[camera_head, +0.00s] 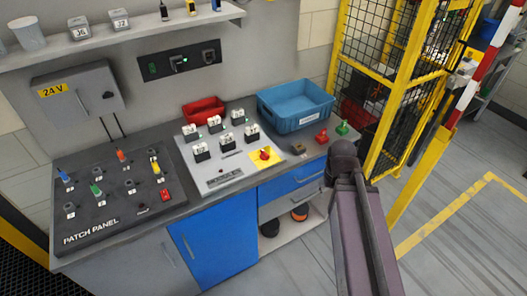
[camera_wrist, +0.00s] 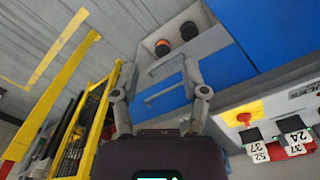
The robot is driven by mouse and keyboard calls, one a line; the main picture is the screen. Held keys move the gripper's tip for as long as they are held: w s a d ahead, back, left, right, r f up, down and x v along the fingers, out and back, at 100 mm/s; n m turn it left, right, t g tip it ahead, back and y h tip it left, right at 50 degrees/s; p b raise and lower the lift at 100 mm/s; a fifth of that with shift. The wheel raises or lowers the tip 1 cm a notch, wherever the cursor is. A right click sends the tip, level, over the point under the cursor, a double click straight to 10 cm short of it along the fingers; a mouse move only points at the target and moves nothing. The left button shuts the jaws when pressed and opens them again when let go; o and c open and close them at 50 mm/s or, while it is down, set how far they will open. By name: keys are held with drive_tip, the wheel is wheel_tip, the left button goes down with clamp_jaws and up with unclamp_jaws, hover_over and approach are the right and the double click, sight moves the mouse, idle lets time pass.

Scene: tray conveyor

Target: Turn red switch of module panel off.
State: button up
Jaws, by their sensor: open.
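The module panel (camera_head: 205,176) is a light grey slab on the bench with several small white numbered blocks on it. Its red switch (camera_head: 265,154) is a knob on a yellow plate at the panel's right front corner. I cannot tell its on or off position. In the wrist view the red switch (camera_wrist: 245,117) shows at the lower right, tilted, near the numbered blocks. My gripper (camera_wrist: 157,68) is open and empty, over the front of the bench, apart from the switch. In the head view my arm mostly hides it.
A dark patch panel (camera_head: 110,205) lies left of the module panel. A blue bin (camera_head: 297,103) and a red bin (camera_head: 204,110) stand behind. Red (camera_head: 322,136) and green (camera_head: 342,128) pieces sit right. A yellow mesh fence (camera_head: 390,60) borders the bench's right side.

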drive_tip(key=o, duration=0.5)
drive_tip(key=shift+w, duration=0.15)
drive_tip(key=shift+o, duration=0.5)
drive_tip(key=shift+w+a+r, duration=0.1)
drive_tip(key=shift+w+a, duration=0.05)
drive_tip(key=shift+w, duration=0.15)
wheel_tip(320, 180, up, 5)
drive_tip(key=m+p, duration=0.6)
drive_tip(key=m, duration=0.5)
hover_over(265, 153)
drive_tip(key=shift+a+r, duration=0.15)
drive_tip(key=shift+r, duration=0.05)
drive_tip(key=shift+f+b, duration=0.15)
drive_tip(key=shift+b, duration=0.2)
wheel_tip(265, 153, down, 14)
drive_tip(key=b, duration=1.3)
drive_tip(key=shift+r, duration=0.25)
